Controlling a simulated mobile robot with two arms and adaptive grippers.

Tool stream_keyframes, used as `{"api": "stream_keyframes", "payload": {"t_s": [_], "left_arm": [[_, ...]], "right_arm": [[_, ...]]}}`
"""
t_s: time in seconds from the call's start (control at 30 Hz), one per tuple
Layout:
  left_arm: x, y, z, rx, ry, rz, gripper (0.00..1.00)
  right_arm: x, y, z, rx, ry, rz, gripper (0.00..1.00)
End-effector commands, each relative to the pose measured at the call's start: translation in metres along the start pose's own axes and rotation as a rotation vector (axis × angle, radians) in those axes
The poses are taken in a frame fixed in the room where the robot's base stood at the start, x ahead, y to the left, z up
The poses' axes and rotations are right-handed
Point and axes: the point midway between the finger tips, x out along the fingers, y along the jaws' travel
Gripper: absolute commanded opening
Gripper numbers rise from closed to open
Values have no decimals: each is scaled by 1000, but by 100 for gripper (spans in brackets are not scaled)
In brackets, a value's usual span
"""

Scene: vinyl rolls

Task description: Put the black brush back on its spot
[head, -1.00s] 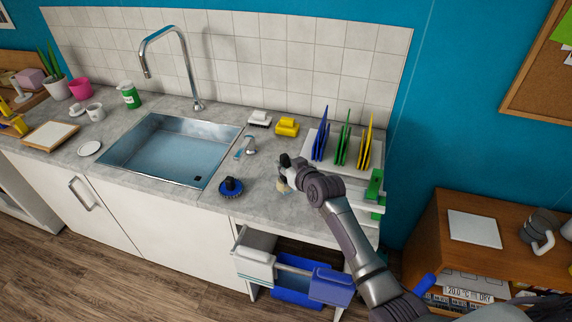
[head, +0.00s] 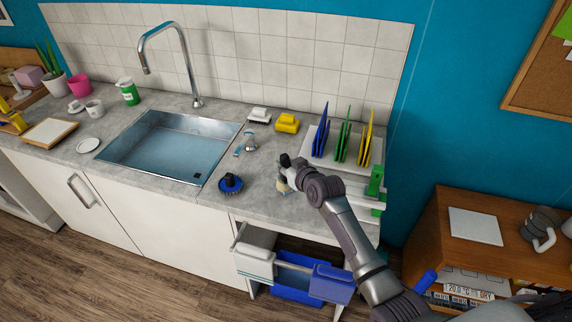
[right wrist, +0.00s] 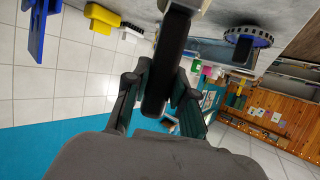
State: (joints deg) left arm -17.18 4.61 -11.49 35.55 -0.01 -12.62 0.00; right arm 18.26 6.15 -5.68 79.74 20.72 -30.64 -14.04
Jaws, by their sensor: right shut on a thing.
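My right gripper (head: 286,166) is over the countertop, right of the sink. It is shut on the black brush, whose black handle (right wrist: 165,70) stands between the fingers in the right wrist view. Its pale bristles (head: 282,186) show below the gripper in the head view. I cannot tell whether the bristles touch the counter. The gripper hides much of the brush in the head view. No marked spot for it is clear to me. My left gripper is not in view.
A blue round brush (head: 231,183) sits left of my gripper. White (head: 259,115) and yellow (head: 287,123) brushes stand behind, near a small spray head (head: 249,143). A rack of coloured boards (head: 341,142) is to the right. The sink (head: 170,147) is left; an open drawer (head: 256,262) is below.

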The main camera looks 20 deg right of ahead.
Motion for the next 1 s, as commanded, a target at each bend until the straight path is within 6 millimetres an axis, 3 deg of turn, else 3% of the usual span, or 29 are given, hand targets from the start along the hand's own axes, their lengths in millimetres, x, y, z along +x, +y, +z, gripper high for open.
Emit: {"api": "stream_keyframes", "payload": {"t_s": [0.33,1.0], "left_arm": [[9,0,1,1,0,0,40],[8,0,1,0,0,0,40]], "right_arm": [[5,0,11,-1,1,0,0],[6,0,14,-1,0,0,0]]}}
